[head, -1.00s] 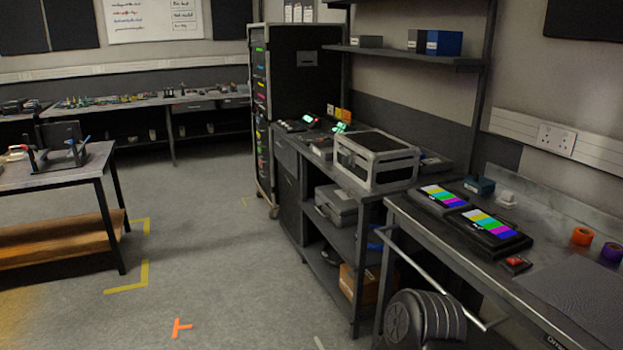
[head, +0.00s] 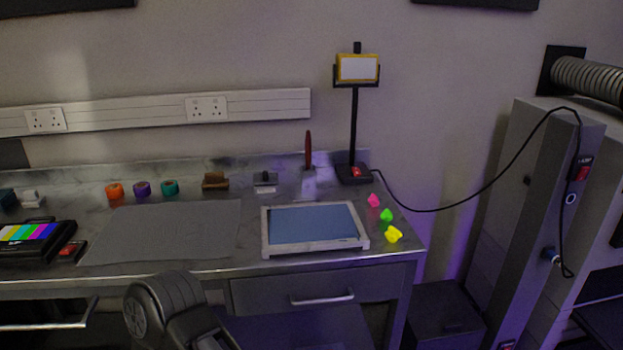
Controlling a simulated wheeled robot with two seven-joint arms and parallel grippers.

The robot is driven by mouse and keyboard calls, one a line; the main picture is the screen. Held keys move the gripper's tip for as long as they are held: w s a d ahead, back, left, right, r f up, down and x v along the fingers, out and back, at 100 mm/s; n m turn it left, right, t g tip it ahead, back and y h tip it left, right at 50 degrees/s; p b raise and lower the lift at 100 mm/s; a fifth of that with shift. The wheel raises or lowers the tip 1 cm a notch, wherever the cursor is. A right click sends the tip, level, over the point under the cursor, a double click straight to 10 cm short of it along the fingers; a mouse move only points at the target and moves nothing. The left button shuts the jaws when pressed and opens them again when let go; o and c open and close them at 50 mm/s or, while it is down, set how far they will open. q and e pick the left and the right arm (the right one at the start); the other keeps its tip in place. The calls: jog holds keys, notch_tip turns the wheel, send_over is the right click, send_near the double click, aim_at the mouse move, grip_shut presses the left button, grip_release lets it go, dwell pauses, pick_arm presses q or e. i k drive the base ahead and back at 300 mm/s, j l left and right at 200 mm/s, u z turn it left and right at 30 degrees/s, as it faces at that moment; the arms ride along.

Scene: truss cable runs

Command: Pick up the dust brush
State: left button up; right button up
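I cannot tell for certain which thing is the dust brush. A small brown block-shaped item (head: 215,181), perhaps a brush, lies on the back of the metal workbench (head: 200,270). A slim dark-red handle (head: 308,148) stands upright in a small pale holder (head: 309,184) farther right; its lower end is hidden. Neither of my grippers is in view.
A grey mat (head: 165,230) and a framed blue-grey panel (head: 313,224) cover the bench front. Tape rolls (head: 142,189), a small grey item (head: 265,182), a lamp stand (head: 355,120) and bright coloured pieces (head: 387,215) surround them. A cable (head: 440,209) hangs right.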

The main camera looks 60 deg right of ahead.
aim_at(212, 180)
jog(key=z, duration=2.6)
